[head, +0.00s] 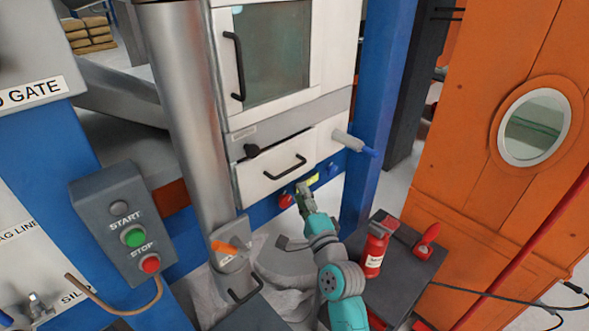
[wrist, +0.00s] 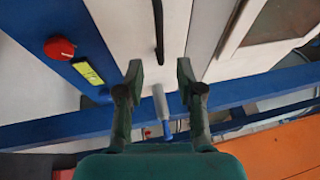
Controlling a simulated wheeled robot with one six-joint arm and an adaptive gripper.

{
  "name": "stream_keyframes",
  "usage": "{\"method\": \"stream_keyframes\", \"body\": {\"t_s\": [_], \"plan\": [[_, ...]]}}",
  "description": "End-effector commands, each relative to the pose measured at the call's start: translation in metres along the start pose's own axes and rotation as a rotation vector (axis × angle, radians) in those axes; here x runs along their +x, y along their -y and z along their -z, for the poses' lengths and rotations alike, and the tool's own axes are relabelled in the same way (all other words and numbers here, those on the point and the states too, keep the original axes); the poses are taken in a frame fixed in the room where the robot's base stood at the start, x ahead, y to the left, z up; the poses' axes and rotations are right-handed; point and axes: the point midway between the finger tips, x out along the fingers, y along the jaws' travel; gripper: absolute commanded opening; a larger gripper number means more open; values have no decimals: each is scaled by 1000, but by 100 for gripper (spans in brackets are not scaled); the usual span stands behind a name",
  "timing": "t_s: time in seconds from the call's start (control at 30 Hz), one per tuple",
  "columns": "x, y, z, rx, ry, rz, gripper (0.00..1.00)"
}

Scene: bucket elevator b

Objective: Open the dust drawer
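The white drawer front (head: 266,182) sits low on the white machine cabinet, under the glass-windowed door. I take it as the dust drawer; no readable label shows on it. My gripper (head: 304,190) is just below and right of the handle. In the wrist view the handle (wrist: 158,30) runs beyond the fingertips. My gripper (wrist: 159,70) is open, with nothing between its fingers.
A grey pipe with a blue tip (head: 350,142) sticks out right of the drawer. A red knob (head: 286,201) and a yellow label (head: 313,180) are on the blue beam below. A start/stop box (head: 127,232) is at left.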

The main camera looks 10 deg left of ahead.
Motion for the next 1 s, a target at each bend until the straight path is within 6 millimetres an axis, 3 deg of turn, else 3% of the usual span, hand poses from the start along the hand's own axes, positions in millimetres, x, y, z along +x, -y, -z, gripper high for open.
{"method": "stream_keyframes", "body": {"t_s": [0.5, 0.7, 1.0], "plan": [[81, 0, 0, -3, 0, 0, 37], [95, 0, 0, -2, -1, -1, 37], [98, 0, 0, -2, -1, 0, 37]]}}
